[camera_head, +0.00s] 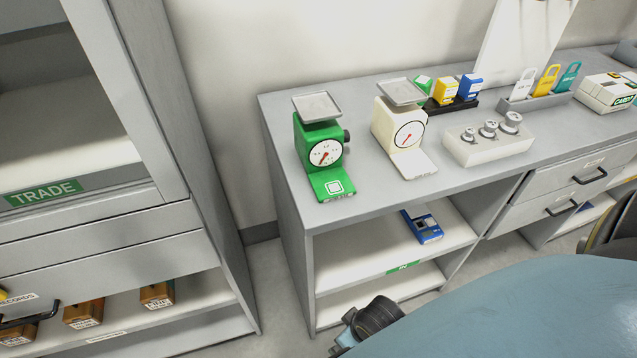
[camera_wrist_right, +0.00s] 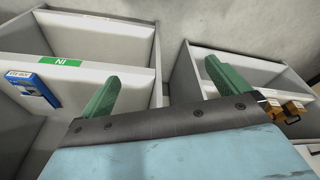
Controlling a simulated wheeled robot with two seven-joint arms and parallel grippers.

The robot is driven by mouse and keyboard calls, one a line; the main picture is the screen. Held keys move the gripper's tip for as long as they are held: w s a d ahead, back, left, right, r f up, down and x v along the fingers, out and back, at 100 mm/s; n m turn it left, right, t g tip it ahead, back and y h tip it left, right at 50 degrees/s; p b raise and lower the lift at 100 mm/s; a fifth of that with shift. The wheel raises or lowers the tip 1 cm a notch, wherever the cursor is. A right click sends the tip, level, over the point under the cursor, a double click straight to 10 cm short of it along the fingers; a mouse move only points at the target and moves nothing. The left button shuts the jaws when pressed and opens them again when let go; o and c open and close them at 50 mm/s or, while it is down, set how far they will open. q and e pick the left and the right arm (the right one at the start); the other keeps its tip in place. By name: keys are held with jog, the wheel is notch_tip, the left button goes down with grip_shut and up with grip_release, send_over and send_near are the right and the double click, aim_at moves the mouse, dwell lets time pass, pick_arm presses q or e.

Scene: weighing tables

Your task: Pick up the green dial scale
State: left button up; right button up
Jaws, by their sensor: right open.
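The green dial scale (camera_head: 320,147) stands upright on the grey counter (camera_head: 285,112), near its left end. It has a grey square pan on top, a round white dial, a dark knob on its right side and a green foot plate in front. My right gripper (camera_wrist_right: 165,90) shows in the right wrist view with its two green fingers apart and nothing between them. It is low, in front of the shelving, away from the scale. The scale is not in the right wrist view. My left gripper is not in view.
A white dial scale (camera_head: 400,125) stands close to the right of the green one. Farther right are a weight block (camera_head: 487,145) and a padlock rack (camera_head: 535,100). A blue device (camera_head: 422,226) lies on the shelf below. A tall cabinet (camera_head: 150,120) stands left, across a gap.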

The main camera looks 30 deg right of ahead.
notch_tip(320, 180, up, 10)
jog(key=w+t, duration=0.1)
jog(key=w, duration=0.1)
jog(key=m+t+h, duration=0.5)
jog(key=t, duration=0.9)
send_near(318, 110)
jog(key=x, duration=0.4)
jog(key=shift+d+r, duration=0.15)
jog(key=shift+d, duration=0.2)
jog(key=shift+a+f+x, duration=0.15)
jog(key=shift+x, duration=1.3)
jog(key=shift+a+f+x, duration=0.15)
jog(key=shift+x, duration=1.25)
jog(key=shift+w, duration=0.1)
